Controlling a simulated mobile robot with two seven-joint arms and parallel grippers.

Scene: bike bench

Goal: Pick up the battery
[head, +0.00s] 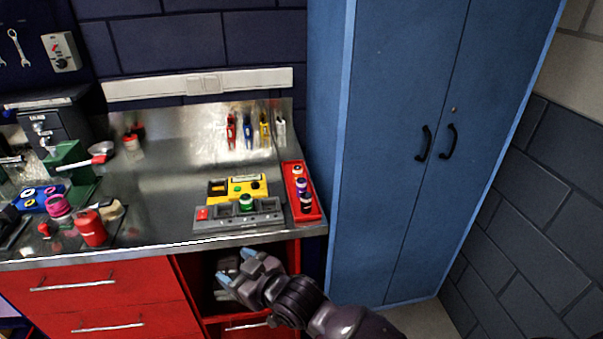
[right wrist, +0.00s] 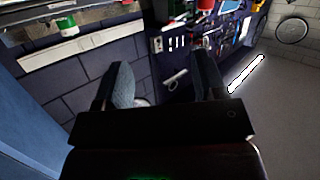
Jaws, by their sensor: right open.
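Several small battery-like cylinders show in the head view; which one is the battery I cannot tell. A green-ringed cylinder (head: 247,202) stands in the grey charger-like block (head: 268,216). My left gripper is out of view.
A yellow device (head: 237,188) sits behind the grey block. Below the bench top, an open compartment (head: 202,275) lies behind my right gripper. A blue cabinet (head: 390,150) closes off the right side. A red can (head: 91,228) and clutter fill the bench's left; its middle is clear.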

